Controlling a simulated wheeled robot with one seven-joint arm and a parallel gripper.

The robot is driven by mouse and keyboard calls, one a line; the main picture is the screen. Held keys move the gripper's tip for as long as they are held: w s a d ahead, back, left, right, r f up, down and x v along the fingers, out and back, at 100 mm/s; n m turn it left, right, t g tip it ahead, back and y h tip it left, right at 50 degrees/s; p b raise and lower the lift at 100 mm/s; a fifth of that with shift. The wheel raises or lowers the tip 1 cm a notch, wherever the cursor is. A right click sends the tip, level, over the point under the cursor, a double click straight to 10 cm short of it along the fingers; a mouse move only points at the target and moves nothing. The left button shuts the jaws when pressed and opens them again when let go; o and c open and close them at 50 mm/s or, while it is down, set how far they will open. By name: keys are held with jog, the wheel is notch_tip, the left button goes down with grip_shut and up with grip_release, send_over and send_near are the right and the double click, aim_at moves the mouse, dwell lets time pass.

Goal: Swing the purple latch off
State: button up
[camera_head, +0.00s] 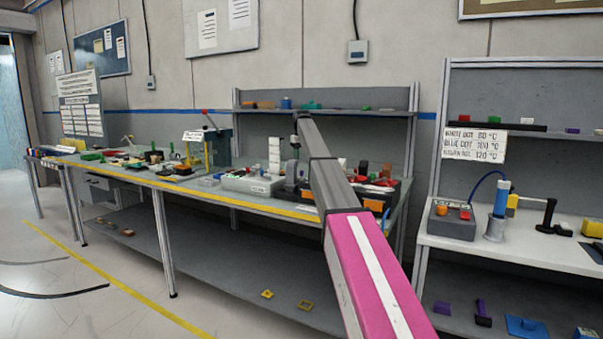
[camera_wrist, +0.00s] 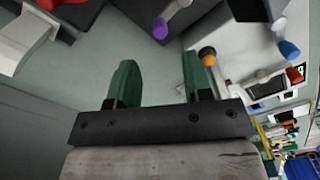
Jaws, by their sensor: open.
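A purple-ended part (camera_wrist: 160,28), which looks like the latch, shows near the top middle of the wrist view, on a pale stem beside a dark block. My gripper (camera_wrist: 160,68) has two green fingers, set wide apart with nothing between them. The purple end appears beyond the fingertips, roughly in line with the gap and apart from them. In the head view my arm reaches over the long bench, and I cannot make out the latch there.
An orange knob (camera_wrist: 207,55) is just beyond the right finger. A blue-capped part (camera_wrist: 289,49) and a red part (camera_wrist: 296,75) lie further right. In the head view, a grey box (camera_head: 252,184) stands on the crowded bench (camera_head: 215,192) left of my arm.

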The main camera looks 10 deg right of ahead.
aim_at(302, 171)
notch_tip(302, 171, down, 8)
jog(key=shift+f, duration=0.1)
grip_shut()
